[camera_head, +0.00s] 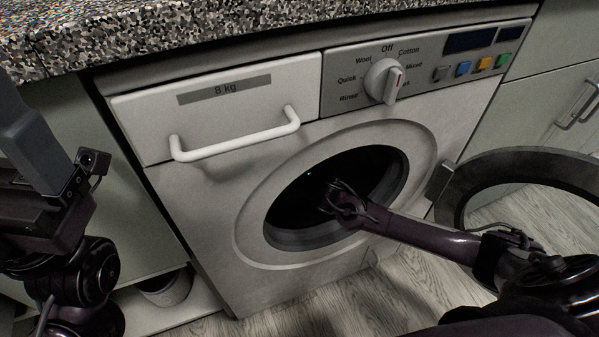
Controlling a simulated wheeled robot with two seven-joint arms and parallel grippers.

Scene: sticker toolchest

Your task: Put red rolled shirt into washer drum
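The white washer (215,215) stands under the counter with its round door (475,175) swung open to the right. The drum (295,205) is dark inside. My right arm reaches in from the right, and my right gripper (338,198) is at the drum opening. Its fingers look spread apart, with nothing seen between them. No red rolled shirt shows in this view; the dark drum interior hides whatever may lie deep inside. My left gripper (30,140) is at the left edge, partly cut off, away from the washer opening, and its finger state is unclear.
A speckled countertop (200,30) runs above the washer. A detergent drawer (220,100) with a white handle and a dial (384,80) sit above the door opening. A round container (165,287) stands on a low shelf at lower left. Wood floor (340,295) lies in front.

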